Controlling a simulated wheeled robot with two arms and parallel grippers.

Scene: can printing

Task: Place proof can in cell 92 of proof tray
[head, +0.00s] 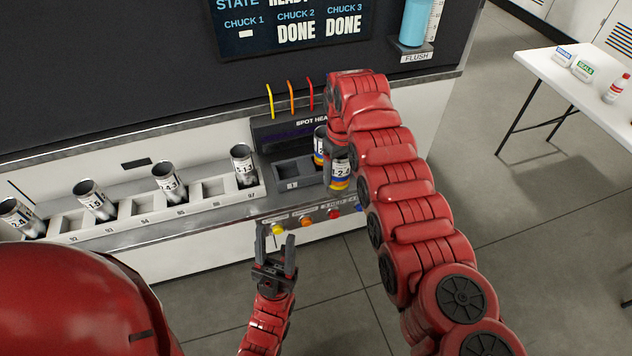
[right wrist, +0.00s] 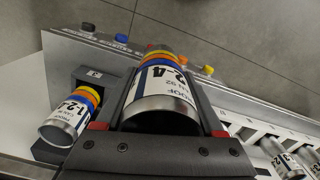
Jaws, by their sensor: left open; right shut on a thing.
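The proof can (head: 341,173), a silver can with yellow, orange and blue bands marked 2-4, is held by my right gripper (head: 337,165) above the front of the machine. In the right wrist view the can (right wrist: 163,105) sits between both fingers. The proof tray (head: 160,221) is the pale row of cells at left. Its cell labelled 92 (head: 69,223) looks empty, between a can on its left and one on its right. My left gripper (head: 275,245) is open and empty, in front of the machine's ledge.
Other silver cans stand tilted in the tray, one by label 97 (head: 243,165). Another banded can (right wrist: 70,115) stands in a holder beside the held can. Coloured spot-head levers (head: 290,97) rise behind; buttons (head: 306,221) line the front edge.

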